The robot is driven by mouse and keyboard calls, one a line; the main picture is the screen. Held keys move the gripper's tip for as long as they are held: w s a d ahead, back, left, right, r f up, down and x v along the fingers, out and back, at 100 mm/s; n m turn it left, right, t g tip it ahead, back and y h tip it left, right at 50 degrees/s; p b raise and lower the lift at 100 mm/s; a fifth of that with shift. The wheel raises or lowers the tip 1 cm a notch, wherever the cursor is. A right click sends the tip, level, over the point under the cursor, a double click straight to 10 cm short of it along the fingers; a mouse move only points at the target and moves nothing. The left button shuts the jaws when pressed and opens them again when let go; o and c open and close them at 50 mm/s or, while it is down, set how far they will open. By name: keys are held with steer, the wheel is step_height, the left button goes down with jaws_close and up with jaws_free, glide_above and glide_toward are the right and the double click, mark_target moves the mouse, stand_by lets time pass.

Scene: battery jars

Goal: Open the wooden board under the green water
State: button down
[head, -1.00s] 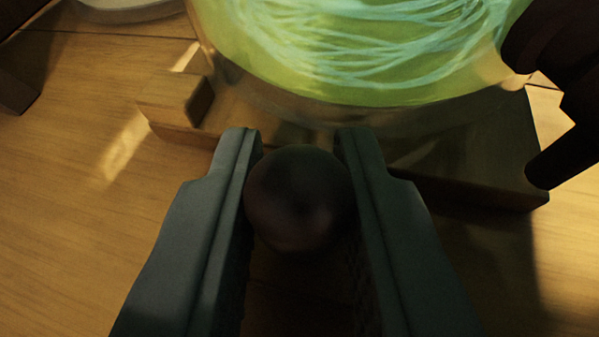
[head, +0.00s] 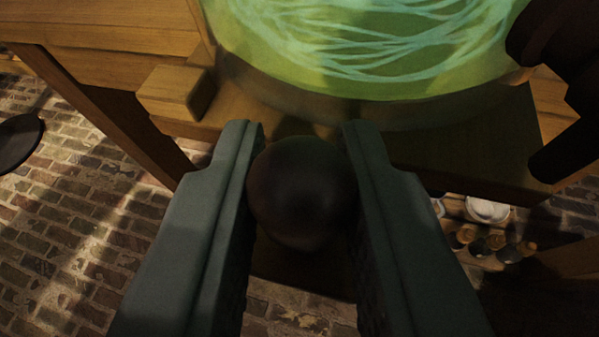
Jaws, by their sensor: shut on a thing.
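A glass jar (head: 370,50) of glowing green water with pale strands stands at the top of the head view. It rests on a wooden board (head: 470,150), which juts out over the brick floor. A dark round knob (head: 302,190) is at the near side of the board. My gripper (head: 302,135) is shut on the knob, with one finger on each side. The knob's joint to the board is hidden.
The wooden table (head: 90,60) lies behind at upper left, its edge and a leg in view. A small wooden block (head: 175,92) is at the board's left. A dark curved part (head: 560,90) stands at right. Several small jars (head: 490,242) sit lower at right above brick floor (head: 70,215).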

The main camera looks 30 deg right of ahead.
steer(key=shift+s+a, duration=0.25)
steer(key=shift+a, duration=0.1)
steer(key=c, duration=1.3)
jaws_free()
steer(key=v, duration=1.7)
steer(key=shift+a, duration=0.25)
